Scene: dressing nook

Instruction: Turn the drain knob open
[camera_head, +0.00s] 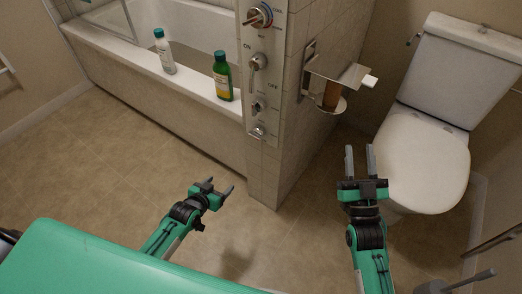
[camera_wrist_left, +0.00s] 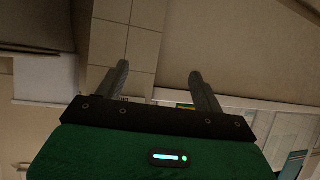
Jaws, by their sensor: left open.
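A grey control panel (camera_head: 264,78) is fixed on the tiled wall end. It carries a large dial (camera_head: 260,17) at the top, a lever knob (camera_head: 257,63) marked ON and OFF, and two smaller knobs, one lower (camera_head: 258,105) and one at the bottom (camera_head: 258,131). The labels are too small to tell which is the drain knob. My left gripper (camera_head: 220,187) is open and empty, below and left of the panel, apart from it. Its spread fingers show in the left wrist view (camera_wrist_left: 159,72). My right gripper (camera_head: 360,150) is open and empty, right of the panel.
A bathtub (camera_head: 130,55) stands behind left, with a white bottle (camera_head: 165,55) and a green bottle (camera_head: 222,80) on its rim. A paper holder (camera_head: 335,76) juts from the wall above my right gripper. A toilet (camera_head: 420,160) stands right. The floor (camera_head: 90,160) at left is clear.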

